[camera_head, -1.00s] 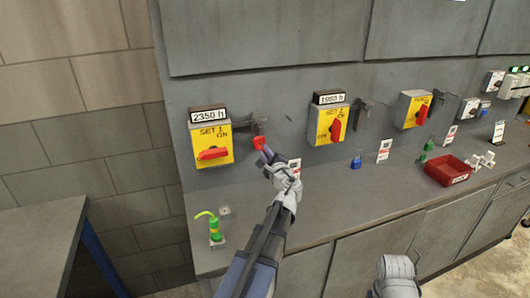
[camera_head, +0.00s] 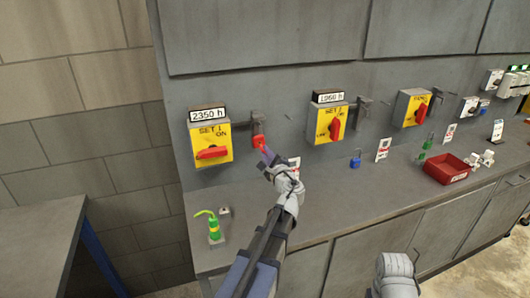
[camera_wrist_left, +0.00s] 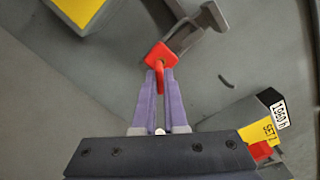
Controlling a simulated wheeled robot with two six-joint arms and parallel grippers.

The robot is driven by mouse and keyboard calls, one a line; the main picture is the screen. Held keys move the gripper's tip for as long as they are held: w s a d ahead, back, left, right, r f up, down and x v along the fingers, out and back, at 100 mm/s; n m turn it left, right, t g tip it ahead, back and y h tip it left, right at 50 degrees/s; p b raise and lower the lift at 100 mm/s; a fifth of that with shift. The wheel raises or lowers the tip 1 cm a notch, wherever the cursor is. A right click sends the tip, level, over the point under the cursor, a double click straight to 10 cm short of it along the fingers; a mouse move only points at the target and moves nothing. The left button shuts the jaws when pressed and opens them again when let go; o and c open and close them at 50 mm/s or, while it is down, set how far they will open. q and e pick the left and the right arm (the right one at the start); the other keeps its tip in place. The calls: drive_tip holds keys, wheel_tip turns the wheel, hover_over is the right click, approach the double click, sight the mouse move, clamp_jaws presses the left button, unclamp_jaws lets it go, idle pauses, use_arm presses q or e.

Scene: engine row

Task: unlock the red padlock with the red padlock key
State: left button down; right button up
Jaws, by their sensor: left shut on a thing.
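The red padlock (camera_head: 258,141) hangs at a grey hasp (camera_head: 257,122) to the right of the left yellow switch box; it also shows in the left wrist view (camera_wrist_left: 161,54). My left gripper (camera_head: 266,153) is just below and to the right of the padlock, its purple fingers pointing at it. In the left wrist view the fingers (camera_wrist_left: 160,85) are shut on a narrow red piece, which looks like the red padlock key (camera_wrist_left: 160,79). The key meets the padlock's face; I cannot tell how deep it sits. My right gripper's jaws are not seen.
Yellow switch boxes with red handles (camera_head: 212,154) (camera_head: 335,131) line the grey wall.

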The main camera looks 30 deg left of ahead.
use_arm(q)
drive_tip(key=shift+v, duration=1.6)
